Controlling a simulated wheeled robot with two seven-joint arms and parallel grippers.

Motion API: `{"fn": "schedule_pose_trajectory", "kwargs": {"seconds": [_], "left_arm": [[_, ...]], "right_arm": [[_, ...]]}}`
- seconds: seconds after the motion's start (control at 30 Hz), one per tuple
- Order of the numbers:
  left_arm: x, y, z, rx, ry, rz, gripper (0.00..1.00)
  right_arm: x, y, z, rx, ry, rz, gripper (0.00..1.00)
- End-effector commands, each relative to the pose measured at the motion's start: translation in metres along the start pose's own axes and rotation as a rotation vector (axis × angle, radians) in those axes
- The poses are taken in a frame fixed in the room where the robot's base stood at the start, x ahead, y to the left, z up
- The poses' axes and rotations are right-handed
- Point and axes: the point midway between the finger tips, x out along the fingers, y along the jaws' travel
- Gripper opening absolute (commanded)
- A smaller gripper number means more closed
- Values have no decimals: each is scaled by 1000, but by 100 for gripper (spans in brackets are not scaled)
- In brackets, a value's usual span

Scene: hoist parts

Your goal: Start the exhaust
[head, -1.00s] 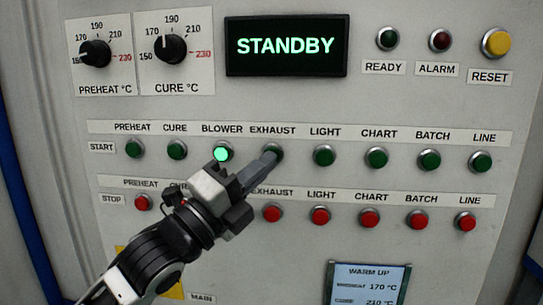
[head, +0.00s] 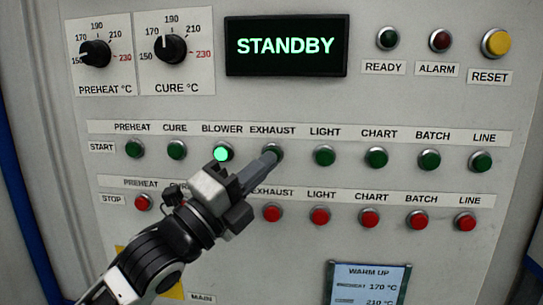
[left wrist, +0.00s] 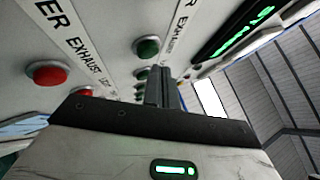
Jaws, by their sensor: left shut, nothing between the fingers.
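The green EXHAUST start button (head: 274,149) is in the START row, right of the lit BLOWER button (head: 221,154). My left gripper (head: 270,160) is shut and empty, its fingertips over the lower part of the EXHAUST start button; I cannot tell whether they touch it. The fingers partly hide the button, and no lit green shows on what remains visible. The left wrist view shows the shut fingers (left wrist: 162,88) pointing at the panel. The red EXHAUST stop button (head: 272,213) is below. My right gripper is not in view.
Other green start buttons, such as LIGHT (head: 324,156), and red stop buttons, such as LIGHT stop (head: 320,216), sit close by in rows. A display (head: 287,46) reads STANDBY. Two dials, PREHEAT (head: 95,53) and CURE (head: 172,49), are at upper left. A WARM UP card (head: 368,284) is below.

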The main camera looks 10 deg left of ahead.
Motion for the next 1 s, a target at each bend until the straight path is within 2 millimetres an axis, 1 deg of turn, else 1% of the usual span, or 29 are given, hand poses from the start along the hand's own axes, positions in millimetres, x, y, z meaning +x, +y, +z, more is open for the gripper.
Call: {"fn": "schedule_pose_trajectory", "kwargs": {"seconds": [0.27, 1.0], "left_arm": [[6, 4, 4, 1, 0, 0, 0], [9, 7, 6, 0, 0, 1, 0]], "right_arm": [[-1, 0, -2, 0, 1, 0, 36], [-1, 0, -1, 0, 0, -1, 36]]}}
